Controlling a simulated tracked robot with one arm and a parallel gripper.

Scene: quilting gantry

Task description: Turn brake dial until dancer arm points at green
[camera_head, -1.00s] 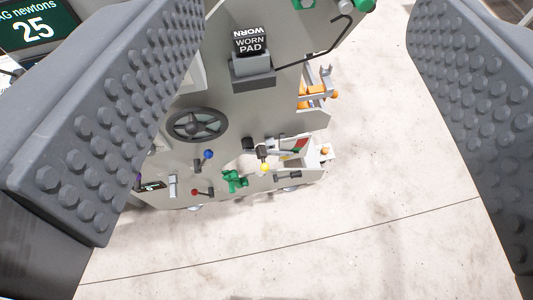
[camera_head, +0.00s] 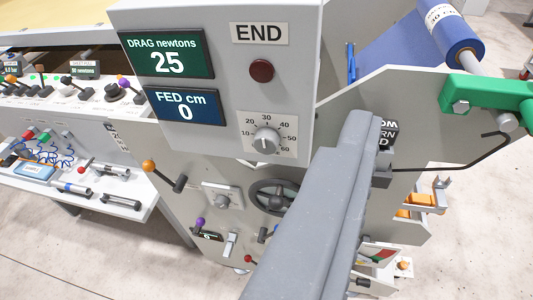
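My gripper (camera_head: 364,116) is shut, its two grey fingers together with nothing visible between them. It reaches up from the bottom centre, in front of the machine's side plate. A grey numbered dial (camera_head: 266,140), marked from 10 to 60, sits on the control box left of the fingertips. A black handwheel (camera_head: 275,197) lies lower, partly behind the fingers. I cannot tell which of these is the brake dial. A red and green scale (camera_head: 380,256) shows right of the fingers, partly hidden. I cannot make out the dancer arm or where it points.
The control box has a drag display (camera_head: 168,55) reading 25, a fed display (camera_head: 185,107) reading 0 and a red button (camera_head: 262,71). A green clamp (camera_head: 487,95) and blue roll (camera_head: 440,35) are right. A bench (camera_head: 85,180) with tools stands left. Levers project below the box.

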